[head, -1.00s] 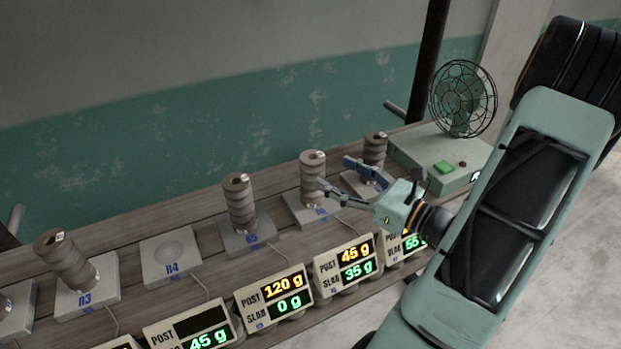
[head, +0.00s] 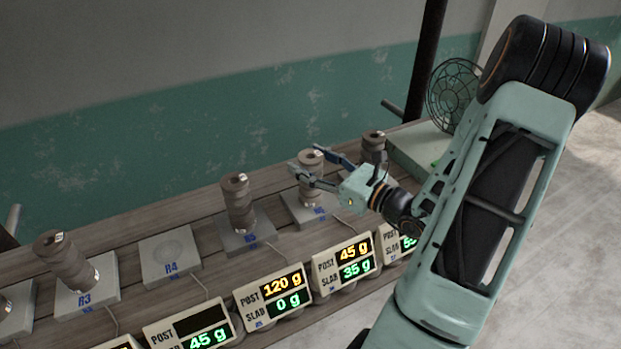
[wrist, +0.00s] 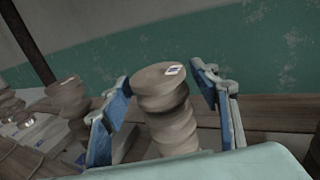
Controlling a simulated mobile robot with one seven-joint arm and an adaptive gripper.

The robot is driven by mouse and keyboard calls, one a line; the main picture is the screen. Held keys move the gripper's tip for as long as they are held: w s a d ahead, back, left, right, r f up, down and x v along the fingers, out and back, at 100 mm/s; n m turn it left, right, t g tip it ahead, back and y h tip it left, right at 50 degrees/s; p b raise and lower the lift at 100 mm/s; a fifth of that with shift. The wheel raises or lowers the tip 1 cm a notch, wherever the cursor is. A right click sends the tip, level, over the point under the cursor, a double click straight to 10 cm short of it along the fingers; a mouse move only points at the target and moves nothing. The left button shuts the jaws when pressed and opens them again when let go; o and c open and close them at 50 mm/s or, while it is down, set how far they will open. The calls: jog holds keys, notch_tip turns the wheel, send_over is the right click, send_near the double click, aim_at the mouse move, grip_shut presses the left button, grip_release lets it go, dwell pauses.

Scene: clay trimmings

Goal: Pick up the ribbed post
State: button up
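Several grey-brown ribbed posts stand on slabs in a row. One ribbed post (head: 311,184) stands on the slab behind the 45 g / 35 g display. My gripper (head: 310,161) is open at the upper part of this post, with one finger on each side. In the wrist view the post (wrist: 165,108) rises between the two blue finger pads of my gripper (wrist: 160,78), slightly tilted in the picture. A gap shows on the right; the left pad is very close, and I cannot tell if it touches. The post's lower end is hidden by my gripper.
A neighbouring post (head: 374,148) stands just right of my gripper, and another post (head: 238,203) stands to the left on slab R5. Slab R4 (head: 170,268) is bare. A fan (head: 453,95) stands at the right end. Displays line the front edge.

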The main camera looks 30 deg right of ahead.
grip_shut()
jog(key=shift+r, duration=0.1)
dwell(0.4)
